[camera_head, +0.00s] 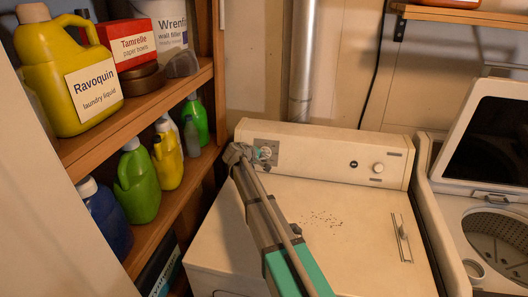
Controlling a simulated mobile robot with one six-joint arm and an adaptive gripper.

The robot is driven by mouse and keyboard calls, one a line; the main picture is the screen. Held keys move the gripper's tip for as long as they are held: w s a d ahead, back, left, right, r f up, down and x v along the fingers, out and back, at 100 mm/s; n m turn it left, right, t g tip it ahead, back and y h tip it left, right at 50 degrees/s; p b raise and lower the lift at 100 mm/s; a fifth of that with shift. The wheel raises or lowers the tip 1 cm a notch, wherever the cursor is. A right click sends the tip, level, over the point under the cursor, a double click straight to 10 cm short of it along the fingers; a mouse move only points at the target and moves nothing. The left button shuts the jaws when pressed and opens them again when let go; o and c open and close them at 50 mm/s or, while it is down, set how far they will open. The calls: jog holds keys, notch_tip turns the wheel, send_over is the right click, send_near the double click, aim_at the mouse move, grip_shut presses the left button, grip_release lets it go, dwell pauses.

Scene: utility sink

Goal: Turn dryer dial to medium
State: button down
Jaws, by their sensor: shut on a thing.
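The dryer (340,196) is a cream machine with a raised control panel (325,152) along its back. The dryer dial (264,153) sits on a grey plate at the panel's left end, partly hidden by my gripper. My gripper (255,154) reaches the dial from the lower front and is shut on it. My arm crosses the dryer top below. The dial's marks are too small to read, so its setting cannot be told. A smaller white knob (377,168) and a dark button (354,164) sit further right on the panel.
Wooden shelves (140,113) with several bottles, including a yellow jug (70,72), stand close on the left. A washer (480,215) with its lid raised stands at the right. A metal duct (302,60) runs up behind the panel.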

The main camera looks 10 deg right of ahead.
jog(key=m+y+p, duration=0.1)
jog(key=m, duration=0.1)
jog(key=m+p, duration=0.1)
jog(key=m, duration=0.1)
jog(key=shift+s+f+g+y, duration=0.1)
jog(key=shift+s+g+y, duration=0.1)
jog(key=shift+g+y, duration=0.15)
jog(key=shift+y, duration=0.25)
jog(key=c, duration=0.6)
grip_release()
jog(key=shift+w, duration=0.1)
